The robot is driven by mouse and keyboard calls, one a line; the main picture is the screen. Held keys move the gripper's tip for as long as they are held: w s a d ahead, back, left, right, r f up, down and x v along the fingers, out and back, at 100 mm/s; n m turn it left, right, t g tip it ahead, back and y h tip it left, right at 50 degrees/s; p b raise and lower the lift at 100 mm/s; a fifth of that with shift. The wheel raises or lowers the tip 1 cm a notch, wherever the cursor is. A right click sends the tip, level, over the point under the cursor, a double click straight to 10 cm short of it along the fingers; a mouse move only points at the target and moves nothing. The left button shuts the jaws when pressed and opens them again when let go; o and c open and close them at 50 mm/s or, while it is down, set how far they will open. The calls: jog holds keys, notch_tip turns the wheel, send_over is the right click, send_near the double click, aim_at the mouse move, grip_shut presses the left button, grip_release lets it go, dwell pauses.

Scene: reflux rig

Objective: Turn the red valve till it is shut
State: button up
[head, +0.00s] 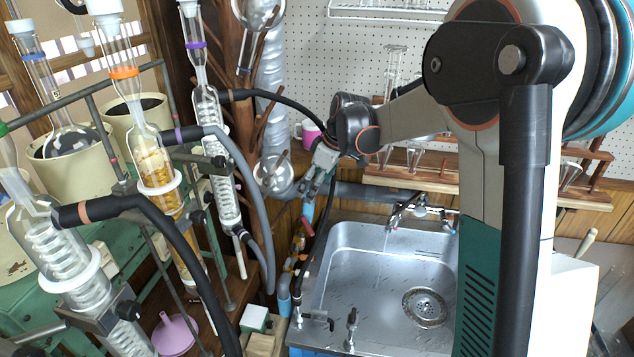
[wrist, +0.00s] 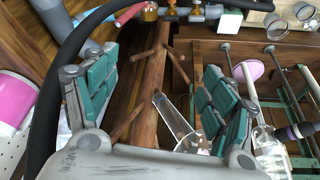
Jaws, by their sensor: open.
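The red valve (head: 307,227) shows as a small red handle on the blue-grey pipe left of the sink in the head view. In the wrist view the red handle (wrist: 130,13) lies at the top edge, beyond my fingertips. Its exact turn angle is too small to tell. My gripper (head: 313,196) hangs just above the handle in the head view. In the wrist view my gripper (wrist: 161,65) has its two teal-padded fingers wide apart, with nothing held. A wooden post lies in the background between them. I see no contact with the handle.
A black hose (wrist: 75,45) curves close past the left finger. Brass fittings (wrist: 150,10) sit beside the red handle. Glass condensers (head: 208,120) stand at the left. The steel sink (head: 345,300) is at the right, with water running from its tap (head: 415,205). A pink mug (head: 310,133) stands behind.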

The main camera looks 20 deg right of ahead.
jog(key=shift+m+t, duration=0.3)
jog(key=shift+m, duration=0.3)
jog(key=shift+s+a+r, duration=0.2)
jog(key=shift+s+r, duration=0.65)
jog(key=shift+s, duration=0.15)
jog(key=shift+s+a+r, duration=0.2)
jog(key=shift+s+r, duration=0.6)
jog(key=shift+s, duration=0.15)
